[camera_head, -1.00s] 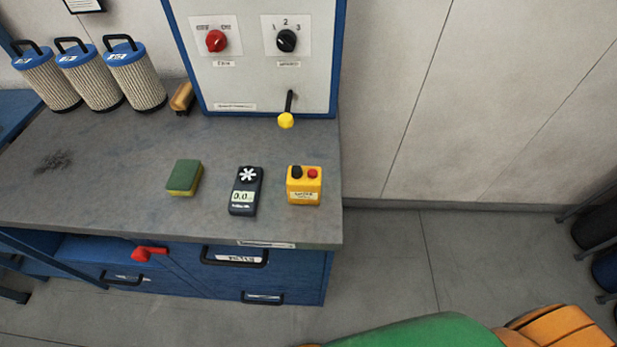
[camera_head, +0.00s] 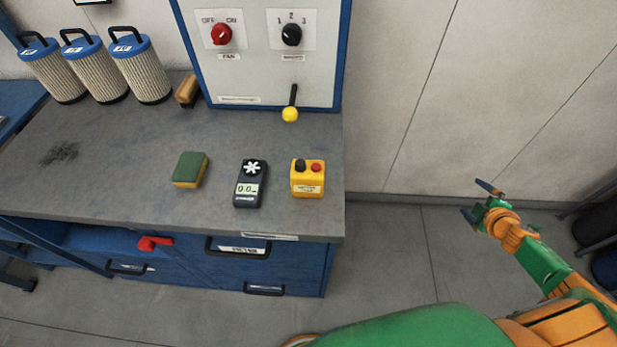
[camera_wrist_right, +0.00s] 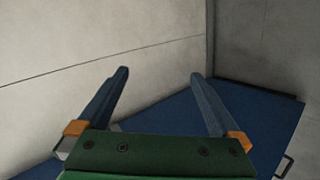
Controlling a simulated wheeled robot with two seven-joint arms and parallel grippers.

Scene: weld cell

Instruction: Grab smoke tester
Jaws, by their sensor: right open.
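A small yellow box (camera_head: 307,180) with a black knob and a red button on top stands near the right front of the grey workbench (camera_head: 110,190). It seems to be the smoke tester, though its label is too small to read surely. My right gripper (camera_head: 478,201) is open and empty, well to the right of the bench over the floor, apart from the box. In the right wrist view its two fingers (camera_wrist_right: 158,74) stand wide apart with nothing between them. My left gripper is not in view.
A black meter (camera_head: 250,184) with a white fan and a green-yellow sponge (camera_head: 190,169) lie left of the box. A yellow-tipped lever (camera_head: 290,113) sticks out behind it from the control panel (camera_head: 260,70). Filters (camera_head: 141,70) stand back left.

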